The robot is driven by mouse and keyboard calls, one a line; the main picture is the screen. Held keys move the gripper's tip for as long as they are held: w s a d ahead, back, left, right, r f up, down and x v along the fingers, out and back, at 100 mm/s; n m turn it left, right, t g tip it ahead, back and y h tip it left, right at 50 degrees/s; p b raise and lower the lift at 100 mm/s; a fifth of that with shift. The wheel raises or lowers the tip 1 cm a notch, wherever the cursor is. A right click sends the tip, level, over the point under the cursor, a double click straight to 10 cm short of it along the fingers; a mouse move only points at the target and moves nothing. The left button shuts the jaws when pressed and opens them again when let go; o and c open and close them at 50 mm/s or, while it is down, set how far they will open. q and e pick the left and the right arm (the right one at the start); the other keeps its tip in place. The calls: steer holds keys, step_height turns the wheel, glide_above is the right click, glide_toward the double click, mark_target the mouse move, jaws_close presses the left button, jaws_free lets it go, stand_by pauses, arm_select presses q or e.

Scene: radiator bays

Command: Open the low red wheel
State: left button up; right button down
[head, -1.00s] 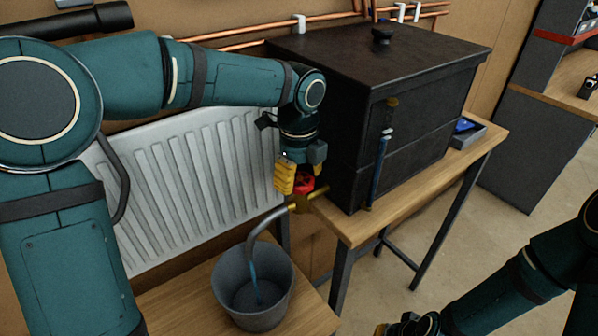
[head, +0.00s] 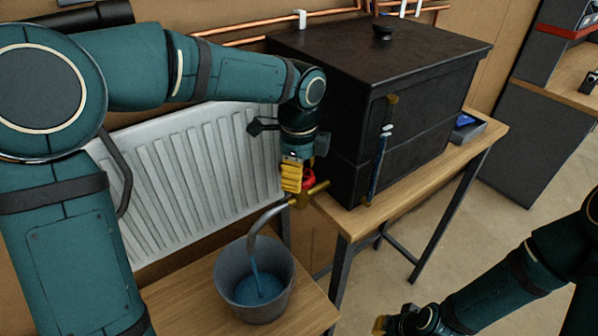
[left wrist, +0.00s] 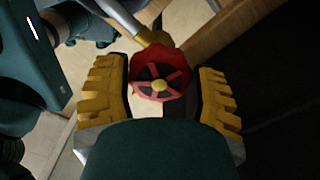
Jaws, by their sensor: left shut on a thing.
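The low red wheel (head: 309,179) sits on a brass valve (head: 303,200) at the lower left front of the black tank (head: 400,100). My left gripper (head: 292,177) is on the wheel from above, its yellow fingers partly hiding it. In the left wrist view the red spoked wheel (left wrist: 160,72) lies between the two fingers, and the gripper is shut on it. A grey spout (head: 257,228) curves from the valve into a bucket (head: 230,272), which holds blue water. My right gripper (head: 392,324) is low at the bottom edge, its opening unclear.
A white radiator (head: 190,175) stands behind the left arm. A blue gauge tube (head: 380,160) runs down the tank's front. Floor at right is clear.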

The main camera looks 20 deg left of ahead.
arm_select(q)
steer(key=shift+s+f, duration=0.1)
steer(key=shift+f, duration=0.05)
steer(key=o, duration=1.3)
steer(key=shift+c, duration=0.2)
step_height(320, 180, up, 12)
